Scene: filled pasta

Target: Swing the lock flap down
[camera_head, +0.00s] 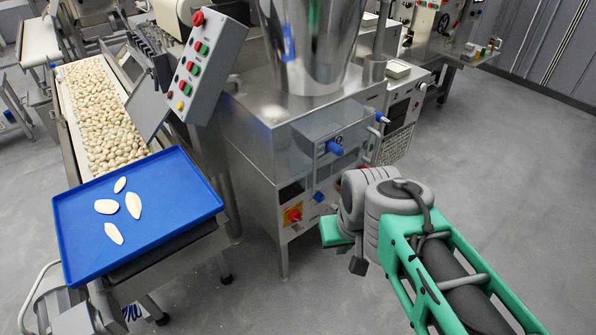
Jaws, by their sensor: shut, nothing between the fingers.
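A steel machine (252,135) with a big hopper (312,50) stands at the centre. A grey cover box (345,136) on its upper front carries a blue lever (334,147). A second blue knob (382,117) sits at the box's right edge. I cannot tell for certain which part is the lock flap. My arm reaches in from the lower right. The dark end of my gripper (358,265) shows small below the grey wrist joints, in front of the machine's lower right side. It looks shut and empty; the fingers are partly hidden. It shows apart from the blue lever in the picture.
A red and yellow switch (293,215) and a blue knob (318,197) are on the machine's lower front. A tilted button panel (207,62) is at upper left. A blue tray (75,218) with several pasta pieces stands left, by a filled conveyor (62,75). Floor at right is clear.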

